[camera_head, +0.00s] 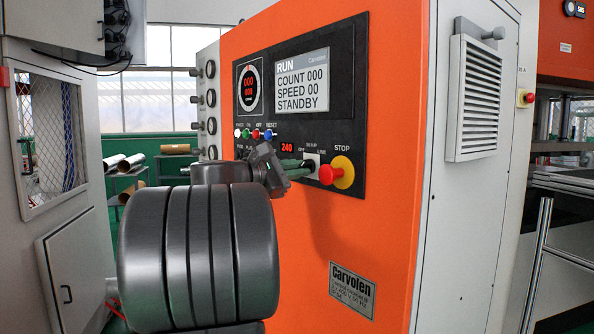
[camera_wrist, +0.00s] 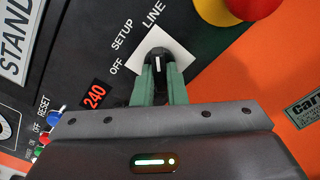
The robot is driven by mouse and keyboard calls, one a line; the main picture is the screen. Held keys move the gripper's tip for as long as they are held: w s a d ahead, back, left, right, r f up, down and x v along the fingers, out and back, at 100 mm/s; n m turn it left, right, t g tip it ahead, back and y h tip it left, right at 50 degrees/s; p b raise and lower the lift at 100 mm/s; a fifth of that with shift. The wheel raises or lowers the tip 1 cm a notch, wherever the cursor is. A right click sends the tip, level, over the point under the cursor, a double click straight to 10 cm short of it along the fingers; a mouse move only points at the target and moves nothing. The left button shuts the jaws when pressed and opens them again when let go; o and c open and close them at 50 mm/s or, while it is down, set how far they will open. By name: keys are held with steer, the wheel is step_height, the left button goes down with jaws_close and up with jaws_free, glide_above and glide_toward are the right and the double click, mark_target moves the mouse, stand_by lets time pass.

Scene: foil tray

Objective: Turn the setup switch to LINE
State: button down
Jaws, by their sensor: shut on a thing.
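The setup switch (camera_wrist: 158,56) is a black knob on a white square plate, with the labels OFF, SETUP and LINE around it. In the wrist view its white mark runs upright in the picture, roughly in line with the LINE label above it. My gripper (camera_wrist: 158,86) has its two green fingers shut on the knob, one on each side. In the head view my gripper (camera_head: 304,165) reaches the switch plate (camera_head: 313,160) from the left; the fingers and wrist partly hide the knob and the nearby labels.
The red STOP button (camera_head: 328,174) on its yellow base sits just right of the switch. A red 240 display (camera_head: 287,147) and a row of coloured buttons (camera_head: 256,134) lie to the left. The screen (camera_head: 301,81) above reads RUN, STANDBY.

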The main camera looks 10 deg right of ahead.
steer(key=c, duration=1.5)
jaws_free()
steer(key=shift+o, duration=0.2)
steer(key=v, duration=1.4)
steer(key=shift+w+d, duration=0.1)
steer(key=shift+d, duration=0.05)
steer(key=x, duration=1.3)
steer(key=shift+w+d, duration=0.15)
steer(key=shift+d, duration=0.15)
steer(key=shift+a, duration=0.1)
